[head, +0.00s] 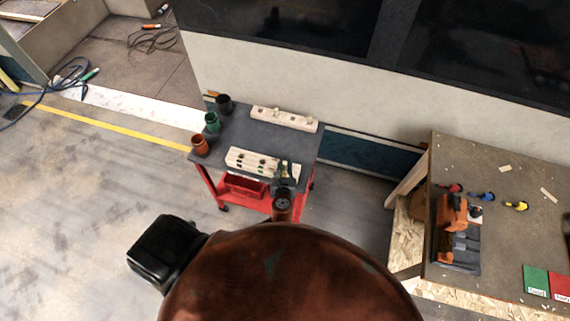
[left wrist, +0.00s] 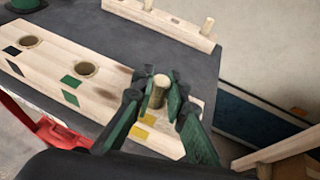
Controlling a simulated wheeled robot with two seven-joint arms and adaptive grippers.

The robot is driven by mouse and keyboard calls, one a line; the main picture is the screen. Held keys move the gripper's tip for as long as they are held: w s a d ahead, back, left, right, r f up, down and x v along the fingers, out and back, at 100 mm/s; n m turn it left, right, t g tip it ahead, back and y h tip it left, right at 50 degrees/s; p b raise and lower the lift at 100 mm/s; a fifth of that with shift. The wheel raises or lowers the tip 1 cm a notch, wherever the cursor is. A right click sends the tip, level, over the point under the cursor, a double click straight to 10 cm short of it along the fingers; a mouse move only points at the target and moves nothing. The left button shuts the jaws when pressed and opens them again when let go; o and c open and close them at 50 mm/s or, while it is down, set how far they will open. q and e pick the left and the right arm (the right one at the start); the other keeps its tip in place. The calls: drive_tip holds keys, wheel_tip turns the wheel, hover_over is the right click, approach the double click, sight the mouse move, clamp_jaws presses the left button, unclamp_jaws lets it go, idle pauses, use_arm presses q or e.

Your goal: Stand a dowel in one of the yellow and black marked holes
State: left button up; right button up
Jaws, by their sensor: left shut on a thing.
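My left gripper (left wrist: 160,98) is shut on a pale wooden dowel (left wrist: 161,81). The dowel's top stands up between the green fingertips. The gripper is over the right end of a pale wooden block with holes (left wrist: 110,92), beside a yellow mark (left wrist: 147,119). The fingers hide the dowel's lower end, so I cannot tell whether it is in a hole. Two open holes show to the left, one by a black mark (left wrist: 12,51) and one by green marks (left wrist: 70,80). In the head view the block (head: 245,155) lies on the cart's near side, with my left gripper (head: 286,168) at its right end.
A second wooden block with upright dowels (head: 284,119) lies at the back of the red-framed cart's dark top (head: 235,135). Black (head: 224,104), green (head: 212,122) and orange (head: 200,145) cups stand on its left edge. A workbench (head: 490,170) with tools is at right.

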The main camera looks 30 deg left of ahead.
use_arm(q)
drive_tip(key=shift+f, duration=0.5)
drive_tip(key=o, duration=0.9)
drive_tip(key=shift+s+r, duration=0.1)
drive_tip(key=v, duration=1.1)
drive_tip(key=shift+s+d+r, duration=0.15)
drive_tip(key=shift+s+r, duration=0.05)
drive_tip(key=shift+s, duration=0.1)
drive_tip(key=shift+f, duration=0.1)
